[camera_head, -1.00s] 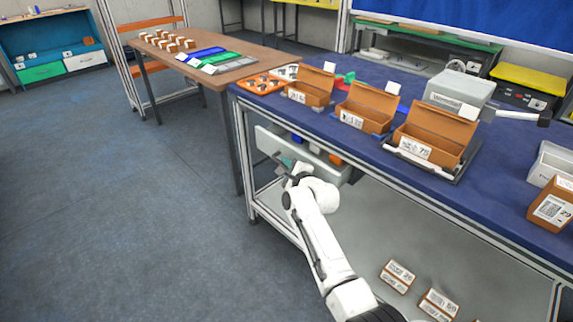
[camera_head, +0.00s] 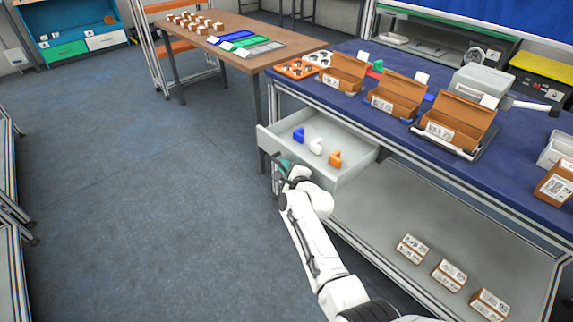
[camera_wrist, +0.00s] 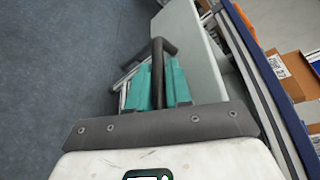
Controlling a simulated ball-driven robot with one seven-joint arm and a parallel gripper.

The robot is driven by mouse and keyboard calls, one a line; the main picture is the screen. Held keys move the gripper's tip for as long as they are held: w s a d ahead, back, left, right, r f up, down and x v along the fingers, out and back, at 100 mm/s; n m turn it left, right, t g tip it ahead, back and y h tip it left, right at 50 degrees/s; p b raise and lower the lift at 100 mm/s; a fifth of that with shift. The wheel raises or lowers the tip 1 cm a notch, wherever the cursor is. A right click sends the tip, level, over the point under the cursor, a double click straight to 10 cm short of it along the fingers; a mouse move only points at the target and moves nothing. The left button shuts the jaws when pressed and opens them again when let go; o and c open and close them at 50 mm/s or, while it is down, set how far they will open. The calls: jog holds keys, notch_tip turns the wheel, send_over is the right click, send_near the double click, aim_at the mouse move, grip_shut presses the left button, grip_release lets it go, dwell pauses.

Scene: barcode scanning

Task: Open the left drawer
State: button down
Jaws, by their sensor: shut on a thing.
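The left drawer (camera_head: 350,166) is a light grey drawer under the blue-topped workbench (camera_head: 330,95). In the head view it stands well out from the bench, with its inside showing. A blue piece (camera_head: 299,134), a white piece (camera_head: 317,146) and an orange piece (camera_head: 335,158) lie in it. My gripper (camera_head: 281,168) is at the drawer's front, low on its outer face. In the wrist view my gripper's teal fingers (camera_wrist: 160,86) are shut on the dark bar handle (camera_wrist: 157,65). The drawer's grey front (camera_wrist: 196,50) is just to the right of them.
Open brown boxes (camera_head: 397,94) with labels stand on the bench. Several small boxes (camera_head: 449,275) lie on the shelf below. A wooden table (camera_head: 228,42) stands behind to the left. The floor (camera_head: 130,190) left of the drawer is clear.

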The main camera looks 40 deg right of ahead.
jog(key=shift+f, duration=0.15)
jog(key=c, duration=1.4)
grip_release()
jog(key=shift+s, duration=0.1)
jog(key=p+v, duration=0.6)
jog(key=v, duration=0.4)
jog(key=shift+s+a, duration=0.2)
jog(key=shift+s, duration=0.15)
